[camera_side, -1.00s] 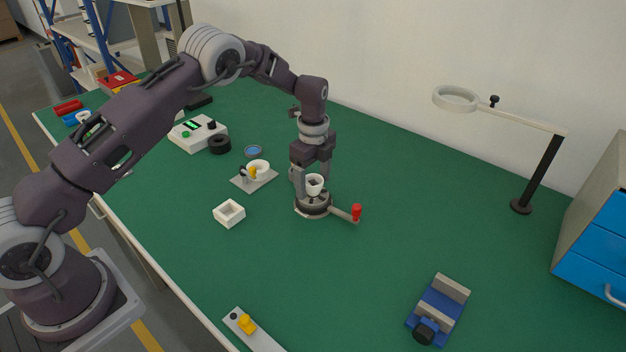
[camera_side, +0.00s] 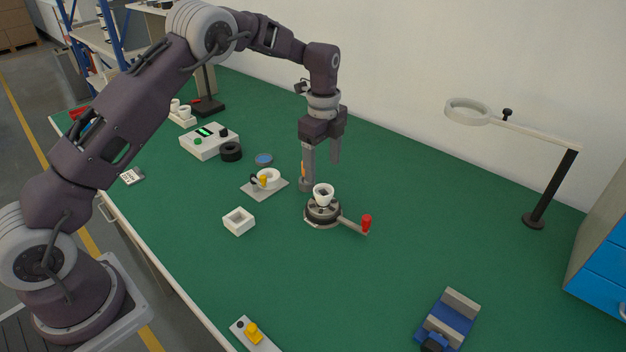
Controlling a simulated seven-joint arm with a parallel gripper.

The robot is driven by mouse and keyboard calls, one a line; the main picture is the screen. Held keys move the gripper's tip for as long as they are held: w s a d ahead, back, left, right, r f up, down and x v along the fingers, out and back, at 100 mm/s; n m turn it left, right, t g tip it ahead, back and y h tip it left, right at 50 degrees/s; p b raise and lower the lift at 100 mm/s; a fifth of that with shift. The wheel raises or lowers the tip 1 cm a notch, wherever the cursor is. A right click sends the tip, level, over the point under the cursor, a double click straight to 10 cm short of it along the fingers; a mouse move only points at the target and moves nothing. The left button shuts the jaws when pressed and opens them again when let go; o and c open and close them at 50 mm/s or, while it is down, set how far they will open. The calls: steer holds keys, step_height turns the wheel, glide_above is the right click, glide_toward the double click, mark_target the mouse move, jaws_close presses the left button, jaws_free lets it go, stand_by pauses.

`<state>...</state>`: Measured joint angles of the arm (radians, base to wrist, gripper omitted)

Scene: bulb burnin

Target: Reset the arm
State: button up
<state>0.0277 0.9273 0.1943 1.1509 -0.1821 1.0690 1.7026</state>
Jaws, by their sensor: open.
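My gripper (camera_side: 322,170) points down with its two grey fingers apart and nothing visible between them. It is above and behind the round crank fixture (camera_side: 322,212). A small white cup-shaped piece (camera_side: 323,194) sits on top of the fixture, clear of the fingers. The fixture's arm ends in a red handle (camera_side: 366,224) to the right.
Left of the fixture are a plate with a white ring and yellow part (camera_side: 266,182), a white square box (camera_side: 238,221) and a white meter (camera_side: 209,142). A magnifier lamp (camera_side: 467,112) stands right, a blue vise (camera_side: 447,318) front right. The green table (camera_side: 420,190) between is clear.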

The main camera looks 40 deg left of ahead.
steer(key=s+d+r+n+t, duration=0.25)
steer(key=s+r+n, duration=0.65)
steer(key=s+r, duration=0.95)
steer(key=s+n+t, duration=0.3)
steer(key=s+n, duration=0.5)
steer(key=s, duration=1.1)
steer(key=shift+d, duration=0.3)
steer(key=shift+r, duration=0.1)
